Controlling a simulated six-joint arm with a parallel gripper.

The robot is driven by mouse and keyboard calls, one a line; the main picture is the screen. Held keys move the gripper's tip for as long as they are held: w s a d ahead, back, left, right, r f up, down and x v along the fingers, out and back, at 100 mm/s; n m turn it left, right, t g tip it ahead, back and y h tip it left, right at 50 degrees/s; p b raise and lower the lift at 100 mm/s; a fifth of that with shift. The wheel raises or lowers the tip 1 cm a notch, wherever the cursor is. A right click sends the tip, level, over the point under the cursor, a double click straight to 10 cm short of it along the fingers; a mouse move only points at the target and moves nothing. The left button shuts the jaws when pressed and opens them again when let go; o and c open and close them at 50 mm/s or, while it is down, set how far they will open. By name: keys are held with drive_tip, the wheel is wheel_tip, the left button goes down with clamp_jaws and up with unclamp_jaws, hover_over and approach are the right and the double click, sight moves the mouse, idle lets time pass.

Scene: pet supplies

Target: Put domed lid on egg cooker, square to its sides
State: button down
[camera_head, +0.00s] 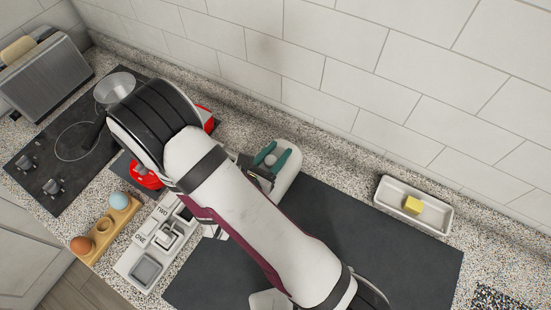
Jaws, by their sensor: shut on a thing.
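My gripper (272,159) has teal fingertips and is shut on the small grip at the top of a white rounded thing (291,174), which appears to be the domed lid. The arm hides part of the lid, and I cannot tell whether it touches the surface below. Red parts (145,177) show on both sides of my arm, to the left of the gripper. They may belong to the egg cooker, but the arm covers most of it. The lid is to the right of these red parts, apart from them.
A dark mat (400,240) lies right of the arm. A white dish (440,220) with yellow butter (413,204) stands near the wall. At left are a hob with a pan (117,86), a toaster (48,75), a wooden egg holder (122,217) with eggs, and a white compartment tray (127,262).

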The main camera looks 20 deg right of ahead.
drive_tip(key=r, duration=0.8)
drive_tip(key=shift+w, duration=0.2)
drive_tip(key=w+a+r+n+t+y, duration=0.15)
drive_tip(key=w+r, duration=0.25)
drive_tip(key=r, duration=0.5)
drive_tip(key=w+a+r+n+t+y, duration=0.1)
drive_tip(key=w+a+r+n+y, duration=0.25)
drive_tip(key=r, duration=0.55)
drive_tip(key=w+a+r+n+t+y, duration=0.15)
drive_tip(key=w+r, duration=0.25)
drive_tip(key=r, duration=0.5)
drive_tip(key=w+a+y, duration=0.1)
drive_tip(key=w+a, duration=0.4)
drive_tip(key=a, duration=0.1)
drive_tip(key=w+a+f+m+g+h, duration=0.1)
drive_tip(key=w+a+f+h, duration=0.2)
drive_tip(key=f, duration=0.4)
drive_tip(key=w+a+f+m+g+h, duration=0.1)
drive_tip(key=w+a+f+m, duration=0.1)
drive_tip(key=a+f, duration=0.35)
drive_tip(key=shift+s+a+f+m+g+h, duration=0.1)
drive_tip(key=shift+s+f+m+g+h, duration=0.3)
drive_tip(key=shift+f, duration=2.7)
drive_tip(key=shift+s+a+f+m+g+h, duration=0.1)
drive_tip(key=shift+s+f+m+g+h, duration=0.4)
drive_tip(key=shift+f, duration=2.65)
drive_tip(key=shift+s+a+f+m+h, duration=0.2)
drive_tip(key=shift+f+m+h, duration=0.45)
drive_tip(key=shift+f, duration=2.45)
